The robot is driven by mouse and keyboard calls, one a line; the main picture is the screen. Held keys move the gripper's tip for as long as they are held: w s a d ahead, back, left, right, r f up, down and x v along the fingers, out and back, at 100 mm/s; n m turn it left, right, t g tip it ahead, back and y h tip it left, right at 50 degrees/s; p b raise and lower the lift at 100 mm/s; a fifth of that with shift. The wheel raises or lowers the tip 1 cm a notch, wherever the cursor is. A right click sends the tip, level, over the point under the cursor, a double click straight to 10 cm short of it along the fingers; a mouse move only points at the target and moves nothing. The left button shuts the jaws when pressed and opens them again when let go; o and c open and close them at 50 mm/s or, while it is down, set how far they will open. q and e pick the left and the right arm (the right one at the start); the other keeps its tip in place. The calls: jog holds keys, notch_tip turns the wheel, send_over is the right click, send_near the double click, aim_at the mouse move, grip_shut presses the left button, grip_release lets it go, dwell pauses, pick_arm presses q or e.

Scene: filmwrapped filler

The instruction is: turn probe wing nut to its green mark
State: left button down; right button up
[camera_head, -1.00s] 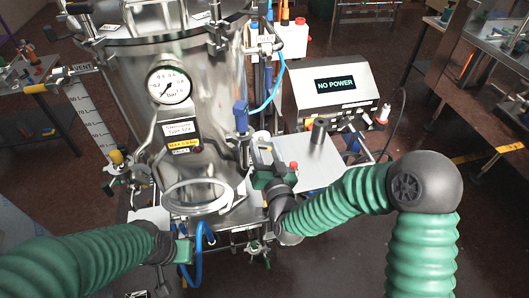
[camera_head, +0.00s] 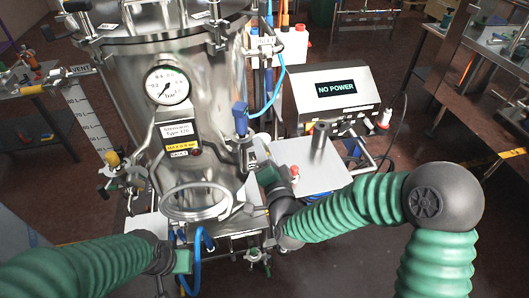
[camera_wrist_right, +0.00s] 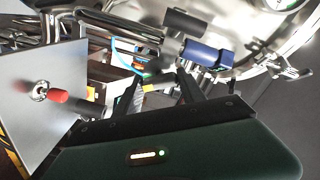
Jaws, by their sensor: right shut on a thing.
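A steel vessel (camera_head: 215,75) with a pressure gauge (camera_head: 167,86) stands at centre left in the head view. A blue-capped fitting (camera_head: 240,118) is on its right side; a blue cylinder (camera_wrist_right: 204,53) shows just beyond my fingers in the wrist view. My right gripper (camera_head: 258,160) is against the vessel's lower right side. In the wrist view its two dark fingers (camera_wrist_right: 160,82) close on a small metal piece (camera_wrist_right: 158,77), apparently the wing nut, mostly hidden. I cannot make out the green mark. My left gripper (camera_head: 182,262) is low, below the round port; its fingers are unclear.
A steel plate (camera_head: 311,165) with a grey post and a red-tipped knob (camera_head: 293,172) lies right of my right gripper. A box reading "NO POWER" (camera_head: 335,88) stands behind it. A steel ring port (camera_head: 196,203) and blue hose (camera_head: 197,265) are near my left gripper.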

jog(key=shift+f, duration=0.25)
jog(key=o, duration=1)
pick_arm(q)
jog(key=shift+w, duration=0.1)
pick_arm(e)
jog(key=o, duration=0.4)
jog(key=shift+w, duration=0.1)
jog(key=shift+c, duration=0.2)
jog(key=shift+r, duration=0.1)
